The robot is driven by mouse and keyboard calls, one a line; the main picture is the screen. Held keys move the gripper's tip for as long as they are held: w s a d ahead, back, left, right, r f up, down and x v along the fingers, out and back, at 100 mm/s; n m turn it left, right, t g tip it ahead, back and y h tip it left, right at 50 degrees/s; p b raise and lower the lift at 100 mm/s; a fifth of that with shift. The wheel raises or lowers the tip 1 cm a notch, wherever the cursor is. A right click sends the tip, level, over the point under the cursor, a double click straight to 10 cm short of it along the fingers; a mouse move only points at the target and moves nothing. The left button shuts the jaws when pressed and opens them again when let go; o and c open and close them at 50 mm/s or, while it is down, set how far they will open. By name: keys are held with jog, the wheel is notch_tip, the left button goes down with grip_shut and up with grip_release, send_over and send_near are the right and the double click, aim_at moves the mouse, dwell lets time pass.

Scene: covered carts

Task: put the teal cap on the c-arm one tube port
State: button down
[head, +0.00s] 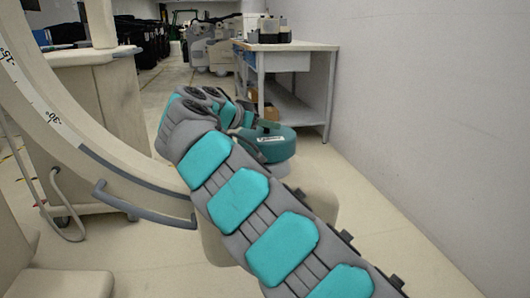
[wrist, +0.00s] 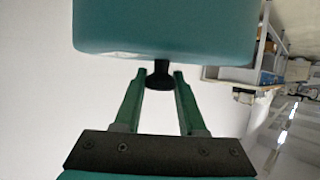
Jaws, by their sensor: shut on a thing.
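The teal cap (head: 275,148) is a thick round disc with a small label, just beyond my arm in the head view. It fills the top of the wrist view (wrist: 165,30), with a black knob (wrist: 160,72) on its near side. My gripper (wrist: 159,78) has its two green fingers on either side of this knob and is shut on it. The near c-arm (head: 60,105) is a beige arc with an angle scale at left. Its beige tube housing (head: 322,207) shows partly behind my arm, below the cap. The port is mostly hidden; I cannot tell whether the cap touches it.
A workbench (head: 290,47) with bottles on top stands along the right wall. A beige cart (head: 95,95) with cables is at left. Another machine (head: 213,47) stands at the back. The floor is clear between the bench and the c-arm and along the wall at right.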

jog(key=shift+f, duration=2.8)
jog(key=shift+f+b, duration=0.1)
jog(key=shift+b, duration=0.25)
jog(key=shift+f, duration=0.15)
jog(key=shift+c, duration=2.4)
grip_release()
